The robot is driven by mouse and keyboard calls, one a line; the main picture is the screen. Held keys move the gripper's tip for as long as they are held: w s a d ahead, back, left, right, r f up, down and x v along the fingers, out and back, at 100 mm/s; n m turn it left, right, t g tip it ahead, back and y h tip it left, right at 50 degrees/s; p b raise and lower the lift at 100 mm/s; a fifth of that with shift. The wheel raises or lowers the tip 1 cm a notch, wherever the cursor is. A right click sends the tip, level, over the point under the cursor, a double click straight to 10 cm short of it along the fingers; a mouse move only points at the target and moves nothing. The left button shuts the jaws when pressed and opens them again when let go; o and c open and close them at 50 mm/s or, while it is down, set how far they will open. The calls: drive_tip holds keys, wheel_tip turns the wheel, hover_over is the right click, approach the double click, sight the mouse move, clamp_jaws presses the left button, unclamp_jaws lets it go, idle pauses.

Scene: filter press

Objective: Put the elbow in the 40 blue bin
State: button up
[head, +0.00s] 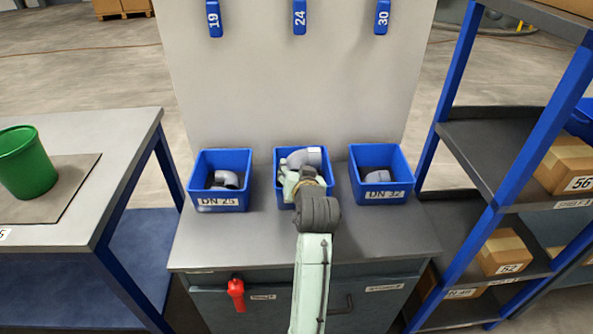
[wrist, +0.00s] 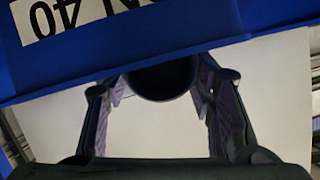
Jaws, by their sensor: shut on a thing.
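My gripper (head: 297,176) is over the middle blue bin (head: 284,203) on the grey bench. It is shut on a grey pipe elbow (head: 306,156), which shows at the mouth of that bin; I cannot tell whether it touches the bin. In the wrist view the elbow's dark round end (wrist: 162,80) is between the two fingertips. The label of a blue bin (wrist: 70,72) reads 40 upside down there. In the head view my arm hides the middle bin's label.
The DN 25 bin (head: 206,165) on the left and the DN 32 bin (head: 394,157) on the right each hold grey fittings. A panel (head: 290,90) stands behind the bins. A shelf rack (head: 478,150) is at right, a table with a green bucket (head: 25,163) at left.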

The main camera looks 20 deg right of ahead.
drive_tip(key=shift+f, duration=0.4)
drive_tip(key=o, duration=1.4)
drive_tip(key=shift+r, duration=0.35)
drive_tip(key=shift+r+p, duration=0.35)
drive_tip(key=shift+r, duration=0.25)
drive_tip(key=v, duration=1.2)
drive_tip(key=shift+f, duration=0.35)
